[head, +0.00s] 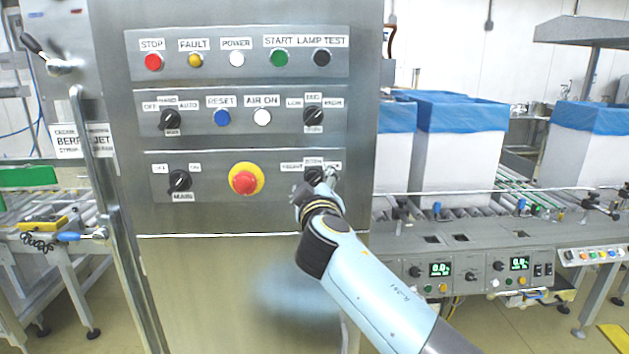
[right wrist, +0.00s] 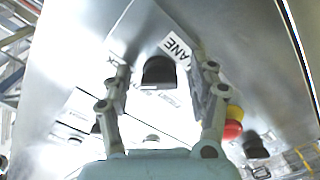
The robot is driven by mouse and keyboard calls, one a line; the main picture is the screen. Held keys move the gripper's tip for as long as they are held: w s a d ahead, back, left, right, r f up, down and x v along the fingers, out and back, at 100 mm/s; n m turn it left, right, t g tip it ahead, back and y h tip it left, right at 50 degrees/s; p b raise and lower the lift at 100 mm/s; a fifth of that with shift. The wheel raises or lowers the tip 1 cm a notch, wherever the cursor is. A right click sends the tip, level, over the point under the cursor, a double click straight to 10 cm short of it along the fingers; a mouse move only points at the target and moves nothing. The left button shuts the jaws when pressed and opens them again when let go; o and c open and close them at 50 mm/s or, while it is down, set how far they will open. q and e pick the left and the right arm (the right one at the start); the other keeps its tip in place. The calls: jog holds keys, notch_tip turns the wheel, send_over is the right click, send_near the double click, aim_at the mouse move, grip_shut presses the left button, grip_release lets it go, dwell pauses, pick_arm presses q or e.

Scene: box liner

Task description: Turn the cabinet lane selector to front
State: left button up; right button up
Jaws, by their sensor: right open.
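The cabinet lane selector (head: 313,174) is a black knob at the right end of the lowest panel row, partly covered by my right gripper (head: 318,186) in the head view. In the right wrist view the black knob (right wrist: 158,71) lies between the open fingers of my right gripper (right wrist: 162,76), with a gap on both sides. A label reading LANE (right wrist: 176,46) is beside it. The knob's pointing direction and its position labels are not clear. My left gripper is not in view.
A red emergency stop (head: 243,181) on a yellow ring sits left of the selector. A black MAIN knob (head: 179,181) is farther left. Above are a speed-like knob (head: 313,117), a blue RESET button (head: 222,117) and a row of lamps. A conveyor with blue-lined boxes (head: 460,150) stands right.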

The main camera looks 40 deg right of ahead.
jog(key=shift+s, duration=0.1)
jog(key=shift+c, duration=1.5)
jog(key=c, duration=0.9)
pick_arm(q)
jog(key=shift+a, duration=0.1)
pick_arm(e)
jog(key=shift+o, duration=0.2)
